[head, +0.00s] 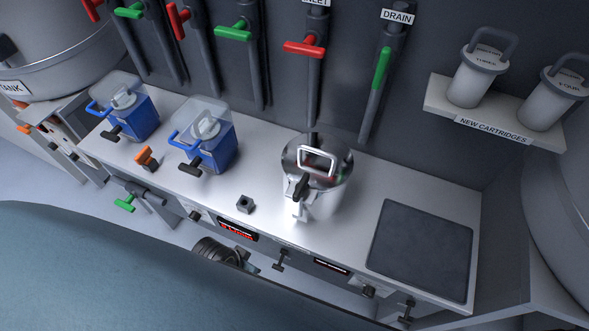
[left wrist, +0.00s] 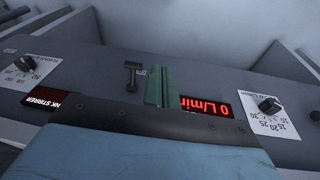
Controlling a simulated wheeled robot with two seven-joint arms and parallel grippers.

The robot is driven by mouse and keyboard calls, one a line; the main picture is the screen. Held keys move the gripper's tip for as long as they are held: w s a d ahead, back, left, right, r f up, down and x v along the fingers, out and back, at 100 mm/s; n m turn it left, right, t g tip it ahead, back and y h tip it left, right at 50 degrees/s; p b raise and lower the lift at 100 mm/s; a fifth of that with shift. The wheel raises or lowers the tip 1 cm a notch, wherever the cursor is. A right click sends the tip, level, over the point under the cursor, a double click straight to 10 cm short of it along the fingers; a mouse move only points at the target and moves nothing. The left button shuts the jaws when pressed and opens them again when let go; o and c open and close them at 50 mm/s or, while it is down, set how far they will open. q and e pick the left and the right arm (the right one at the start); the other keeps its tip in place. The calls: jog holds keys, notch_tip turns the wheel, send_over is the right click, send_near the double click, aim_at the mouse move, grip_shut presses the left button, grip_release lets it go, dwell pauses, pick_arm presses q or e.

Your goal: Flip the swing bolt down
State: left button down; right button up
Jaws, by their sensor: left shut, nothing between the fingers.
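In the head view a round steel vessel (head: 326,206) stands on the counter. Its shiny lid (head: 336,178) has a pale loop handle (head: 317,160). A swing bolt with a black handle (head: 302,186) sits at the lid's front edge, above a pale bracket (head: 298,210). The handle appears raised and slanted at the rim; its exact seating is unclear. In the left wrist view my left gripper (left wrist: 160,86) shows as green fingers, shut and empty, in front of the counter's front panel. The vessel and bolt are not in that view. My right gripper is in neither view.
Two blue containers (head: 214,150) (head: 137,118) stand left of the vessel. Pipes with a green lever (head: 381,68) rise behind. The wrist view shows a red display (left wrist: 206,106) and a dial (left wrist: 268,104).

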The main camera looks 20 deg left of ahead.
pick_arm(q)
jog(key=w+d+r+m+h+b, duration=0.1)
jog(key=d+r+h, duration=0.1)
jog(key=r, duration=0.4)
jog(key=w+d+r+h+b, duration=0.1)
jog(key=d+r+h, duration=0.2)
jog(key=r, duration=0.4)
jog(key=n+t+h, duration=0.3)
jog(key=n+h, duration=0.3)
jog(key=h, duration=0.5)
send_near(297, 174)
notch_tip(297, 174, up, 3)
jog(key=shift+f, duration=0.1)
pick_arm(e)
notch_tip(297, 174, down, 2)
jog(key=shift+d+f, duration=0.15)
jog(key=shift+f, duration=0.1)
pick_arm(q)
jog(key=p+x, duration=0.1)
jog(key=x, duration=0.7)
jog(key=shift+w+d, duration=0.1)
jog(key=shift+d, duration=0.2)
jog(key=shift+w+d, duration=0.15)
jog(key=shift+d, duration=0.4)
jog(key=shift+d+f, duration=0.1)
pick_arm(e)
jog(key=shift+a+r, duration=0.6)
